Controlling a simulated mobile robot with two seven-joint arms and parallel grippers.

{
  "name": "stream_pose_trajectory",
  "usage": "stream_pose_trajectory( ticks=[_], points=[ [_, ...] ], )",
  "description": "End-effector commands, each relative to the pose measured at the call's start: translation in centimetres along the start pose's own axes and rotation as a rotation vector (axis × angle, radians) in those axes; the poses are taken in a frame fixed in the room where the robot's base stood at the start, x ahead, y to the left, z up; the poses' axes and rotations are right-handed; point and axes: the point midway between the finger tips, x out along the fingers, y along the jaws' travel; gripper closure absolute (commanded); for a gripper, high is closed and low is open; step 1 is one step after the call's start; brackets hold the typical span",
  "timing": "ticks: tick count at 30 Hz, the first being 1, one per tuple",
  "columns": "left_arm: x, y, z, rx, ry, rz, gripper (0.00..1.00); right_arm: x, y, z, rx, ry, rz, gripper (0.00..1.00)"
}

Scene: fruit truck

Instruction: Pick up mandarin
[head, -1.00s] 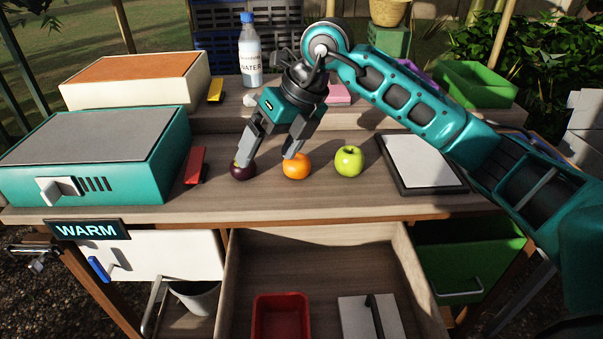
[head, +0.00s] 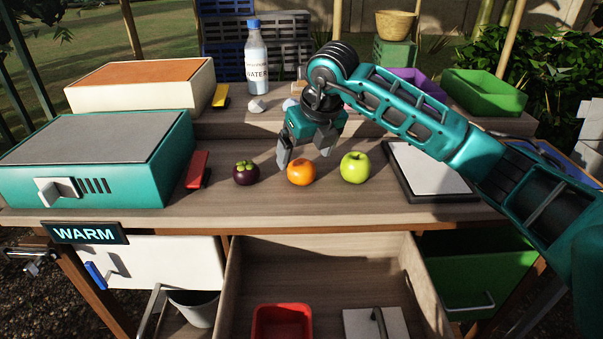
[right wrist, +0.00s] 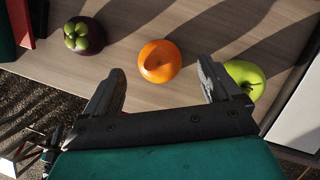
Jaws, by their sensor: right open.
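The orange mandarin (head: 301,172) sits on the wooden counter between a purple mangosteen (head: 246,173) and a green apple (head: 355,167). My right gripper (head: 304,160) is open and empty, with its fingers pointing down just behind the mandarin. In the right wrist view the mandarin (right wrist: 159,61) lies ahead of the gap between the two fingers (right wrist: 162,88), not between them. The mangosteen (right wrist: 84,36) is beyond the left finger there, and the apple (right wrist: 245,79) is close beside the right finger. My left gripper may be the grey part (head: 34,256) at the left edge, but its jaws are unclear.
A teal box (head: 95,165) and a red object (head: 197,169) stand left on the counter. A dark-framed white board (head: 428,170) lies right. A water bottle (head: 256,62) stands behind. An open drawer (head: 330,270) below holds a red tray (head: 282,321).

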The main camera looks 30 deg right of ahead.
Motion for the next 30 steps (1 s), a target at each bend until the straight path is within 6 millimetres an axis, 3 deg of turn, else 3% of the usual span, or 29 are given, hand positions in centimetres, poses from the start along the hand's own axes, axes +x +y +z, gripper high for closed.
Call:
stream_pose_trajectory(
  ticks=[6, 14, 30],
  points=[
    [0.6, 0.0, 0.9, -0.001, -0.001, 0.0, 0.57, 3.5, 0.1, -0.7, 0.001, 0.002, 0.001, 0.09],
    [0.6, 0.0, 0.9, -0.004, 0.0, -0.001, 0.57, 4.1, 0.1, -0.6, 0.0, 0.0, 0.0, 0.09],
    [0.6, 0.1, 0.8, -0.008, 0.001, -0.001, 0.57, 4.0, 0.1, -0.6, 0.0, 0.0, 0.0, 0.59]
  ],
)
